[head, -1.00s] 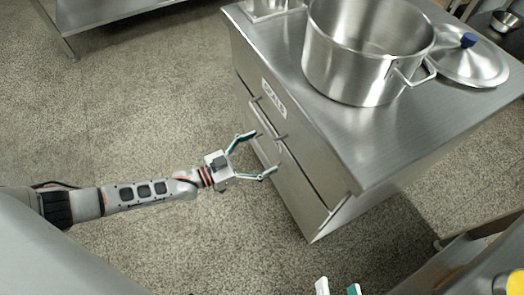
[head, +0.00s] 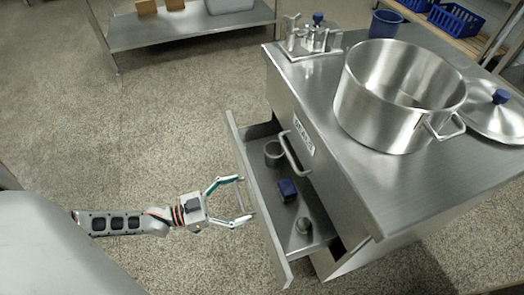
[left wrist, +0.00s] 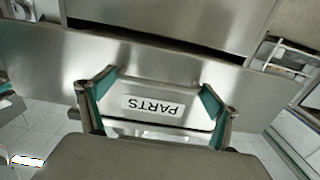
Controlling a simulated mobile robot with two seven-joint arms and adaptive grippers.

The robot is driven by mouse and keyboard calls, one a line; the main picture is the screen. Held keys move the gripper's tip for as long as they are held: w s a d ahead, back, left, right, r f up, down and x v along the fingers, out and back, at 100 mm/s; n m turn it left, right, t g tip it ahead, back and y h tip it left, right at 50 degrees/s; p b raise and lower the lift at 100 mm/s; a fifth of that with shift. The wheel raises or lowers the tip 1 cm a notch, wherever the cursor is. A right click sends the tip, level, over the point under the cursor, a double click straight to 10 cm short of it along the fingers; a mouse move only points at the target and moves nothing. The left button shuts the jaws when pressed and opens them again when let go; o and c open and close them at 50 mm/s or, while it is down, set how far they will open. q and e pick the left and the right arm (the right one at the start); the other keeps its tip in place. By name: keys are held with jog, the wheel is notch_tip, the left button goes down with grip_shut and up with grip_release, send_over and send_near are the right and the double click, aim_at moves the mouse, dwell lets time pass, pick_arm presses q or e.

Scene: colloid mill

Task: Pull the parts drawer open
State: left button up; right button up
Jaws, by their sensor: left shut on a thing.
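The parts drawer (head: 262,207) stands pulled out from the steel cabinet in the head view, its inside showing. Its front, with a white PARTS label (left wrist: 152,106) upside down in the left wrist view, faces my left gripper (head: 240,200). The gripper's fingers also show in the left wrist view (left wrist: 157,108), one at each side of the label. In the drawer lie a grey ring-like part (head: 273,153), a blue block (head: 287,190) and a small metal part (head: 303,227). My right gripper is out of view.
Above the drawer is a closed drawer with a bar handle (head: 290,153) and a label. A large pot (head: 400,100), a lid (head: 497,115), a metal fixture (head: 312,38) and a blue cup (head: 385,23) stand on the cabinet.

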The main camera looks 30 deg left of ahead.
pick_arm(q)
jog(key=v, duration=1.3)
jog(key=shift+s+d+f+b, duration=0.15)
jog(key=shift+s+d+b, duration=0.05)
jog(key=shift+s+b, duration=0.1)
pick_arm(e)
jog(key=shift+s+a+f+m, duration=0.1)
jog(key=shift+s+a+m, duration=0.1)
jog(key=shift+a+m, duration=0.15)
pick_arm(q)
jog(key=o, duration=1.3)
jog(key=shift+w, duration=0.1)
jog(key=shift+w+a, duration=0.1)
jog(key=shift+w, duration=0.05)
jog(key=v, duration=1.2)
jog(key=shift+a, duration=0.1)
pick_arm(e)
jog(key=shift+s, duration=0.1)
